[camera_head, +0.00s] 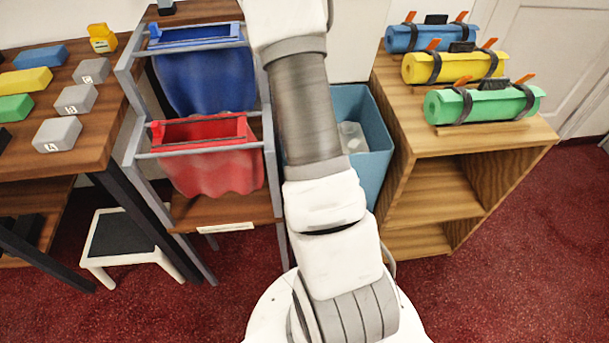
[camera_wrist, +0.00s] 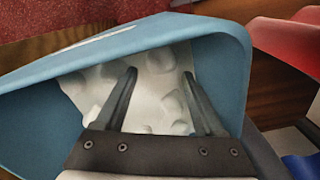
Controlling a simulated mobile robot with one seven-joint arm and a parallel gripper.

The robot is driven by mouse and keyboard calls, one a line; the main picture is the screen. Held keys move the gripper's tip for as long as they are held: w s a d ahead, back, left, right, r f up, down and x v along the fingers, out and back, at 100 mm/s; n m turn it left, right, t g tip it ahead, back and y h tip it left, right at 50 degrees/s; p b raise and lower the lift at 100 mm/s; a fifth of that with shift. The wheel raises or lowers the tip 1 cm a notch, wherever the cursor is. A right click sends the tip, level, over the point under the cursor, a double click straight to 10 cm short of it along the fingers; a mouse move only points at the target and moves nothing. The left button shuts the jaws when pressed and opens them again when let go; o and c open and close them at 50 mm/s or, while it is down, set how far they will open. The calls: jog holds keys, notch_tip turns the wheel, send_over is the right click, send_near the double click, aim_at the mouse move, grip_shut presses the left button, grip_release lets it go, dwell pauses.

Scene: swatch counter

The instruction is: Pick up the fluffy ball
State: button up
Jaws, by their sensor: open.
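A blue bin (camera_head: 369,114) stands on the floor between the bag rack and the wooden shelf. A pale object (camera_head: 351,137) shows inside it, partly behind my arm. In the wrist view, the blue bin (camera_wrist: 232,70) surrounds a white, lumpy mass (camera_wrist: 90,84) with rounded bumps. I cannot tell whether this is the fluffy ball. My gripper (camera_wrist: 160,74) is open, with its two fingers apart over the bin's opening and in front of the white mass. Nothing is clearly held between them. In the head view the gripper is hidden behind my arm.
A rack holds a blue bag (camera_head: 205,82) and a red bag (camera_head: 215,168), left of the bin. The wooden shelf (camera_head: 440,190) at right carries blue, yellow and green rolls. A table (camera_head: 98,150) with coloured and grey blocks stands at left. A low stool (camera_head: 128,238) is below.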

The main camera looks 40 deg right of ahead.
notch_tip(320, 180, down, 5)
jog(key=shift+a+f+b, duration=0.1)
jog(key=shift+b, duration=1.05)
jog(key=c, duration=0.5)
jog(key=shift+c, duration=0.2)
